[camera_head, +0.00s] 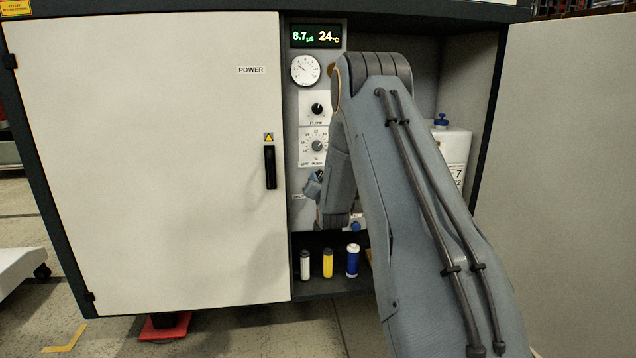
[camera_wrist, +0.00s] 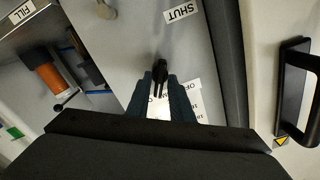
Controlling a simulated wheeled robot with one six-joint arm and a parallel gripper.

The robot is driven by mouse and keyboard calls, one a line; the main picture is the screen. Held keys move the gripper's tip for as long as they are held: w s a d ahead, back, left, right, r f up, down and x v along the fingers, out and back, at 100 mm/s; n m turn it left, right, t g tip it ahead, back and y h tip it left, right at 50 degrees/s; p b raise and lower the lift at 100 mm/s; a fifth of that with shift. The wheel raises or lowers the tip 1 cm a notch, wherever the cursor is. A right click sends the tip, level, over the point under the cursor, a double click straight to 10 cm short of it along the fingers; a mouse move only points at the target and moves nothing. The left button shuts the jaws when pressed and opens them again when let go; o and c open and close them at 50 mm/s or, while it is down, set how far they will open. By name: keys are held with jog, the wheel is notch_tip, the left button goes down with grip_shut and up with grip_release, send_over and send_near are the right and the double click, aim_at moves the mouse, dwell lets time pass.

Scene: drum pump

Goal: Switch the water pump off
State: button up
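A black lever knob (camera_wrist: 160,74) is on the grey panel in the wrist view, beside a white label that reads partly "OFF" (camera_wrist: 190,87). It looks like the pump switch, but no pump name is readable. My gripper (camera_wrist: 160,80) has one dark finger on each side of the lever. The fingers are apart, with panel and label showing between them; I cannot make out firm contact. In the head view my gripper (camera_head: 314,186) is at the lower panel, mostly behind my arm, and the lever is hidden there.
Above are a display (camera_head: 316,37), a round gauge (camera_head: 305,70) and two dials (camera_head: 317,109). The "POWER" door (camera_head: 150,160) is shut at left; the right door (camera_head: 560,180) stands open. A white jug (camera_head: 455,150) and several small bottles (camera_head: 328,263) stand inside.

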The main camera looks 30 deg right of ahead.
grip_shut()
jog(key=shift+n, duration=0.3)
jog(key=n+p, duration=0.1)
jog(key=n, duration=1)
jog(key=shift+p, duration=0.4)
jog(key=shift+n, duration=0.3)
jog(key=shift+o, duration=1.8)
grip_release()
